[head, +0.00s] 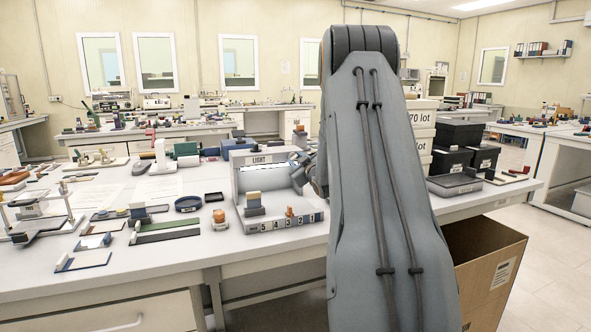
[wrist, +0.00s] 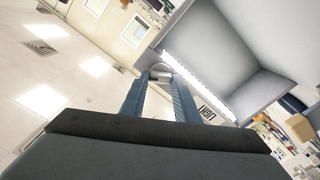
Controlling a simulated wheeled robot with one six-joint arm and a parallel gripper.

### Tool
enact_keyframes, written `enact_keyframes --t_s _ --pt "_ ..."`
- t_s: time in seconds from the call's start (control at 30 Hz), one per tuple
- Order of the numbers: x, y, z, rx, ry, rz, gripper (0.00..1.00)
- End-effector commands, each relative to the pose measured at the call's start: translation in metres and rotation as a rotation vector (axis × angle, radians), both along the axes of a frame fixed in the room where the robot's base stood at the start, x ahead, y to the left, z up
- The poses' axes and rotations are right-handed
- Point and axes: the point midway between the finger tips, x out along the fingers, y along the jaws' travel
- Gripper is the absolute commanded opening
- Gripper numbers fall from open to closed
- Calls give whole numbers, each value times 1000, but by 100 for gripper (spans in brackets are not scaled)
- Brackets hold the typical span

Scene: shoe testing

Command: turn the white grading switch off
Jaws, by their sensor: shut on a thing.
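The grey-white light box (head: 262,159), labelled LIGHT, stands on the bench left of my arm in the head view. In the wrist view its interior (wrist: 217,47) and a bright white light strip (wrist: 200,85) show tilted. My gripper (wrist: 159,82) has its two blue-grey fingers at the edge of the box. They are shut on a small pale part at the fingertips, which appears to be the white grading switch (wrist: 160,69). The switch's position is too small to tell.
Small blocks and a numbered strip (head: 287,223) are at the box's front. Black bins (head: 459,133) and a grey tray (head: 455,184) stand right of my arm. A cardboard box (head: 492,262) is on the floor. Many small items crowd the bench's left side.

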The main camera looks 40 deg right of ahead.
Motion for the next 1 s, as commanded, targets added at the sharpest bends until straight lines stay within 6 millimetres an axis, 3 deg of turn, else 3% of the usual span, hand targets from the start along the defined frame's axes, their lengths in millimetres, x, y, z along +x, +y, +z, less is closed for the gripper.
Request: enact_keyframes --t_s 1.0 --pt "1 1 -4 -846 269 -1 6"
